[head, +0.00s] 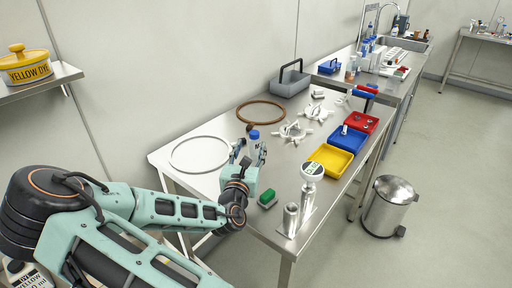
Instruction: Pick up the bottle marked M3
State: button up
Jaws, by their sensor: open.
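A small bottle with a blue cap (254,135) stands on the steel table, left of the middle of the head view. Its body is mostly hidden by my gripper, and its marking is too small and covered to read fully. My gripper (252,149) is open, with its two fingers pointing away from me toward the bottle. In the picture one finger is at the left and one at the right of the bottle's body. I cannot tell whether the bottle is between the fingers or just beyond them.
A bin (388,205) stands at right.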

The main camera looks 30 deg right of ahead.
aim_at(254, 132)
jog(key=shift+x, duration=4.4)
jog(key=shift+a+r, duration=0.1)
jog(key=c, duration=1)
jog(key=shift+r, duration=0.1)
jog(key=shift+c, duration=0.4)
jog(key=shift+w+r+p, duration=0.1)
jog(key=shift+r+p, duration=0.2)
jog(key=shift+r, duration=0.35)
jog(key=s+a+r+b, duration=0.5)
jog(key=s+a+r, duration=0.3)
jog(key=s+r, duration=0.3)
jog(key=shift+r, duration=0.15)
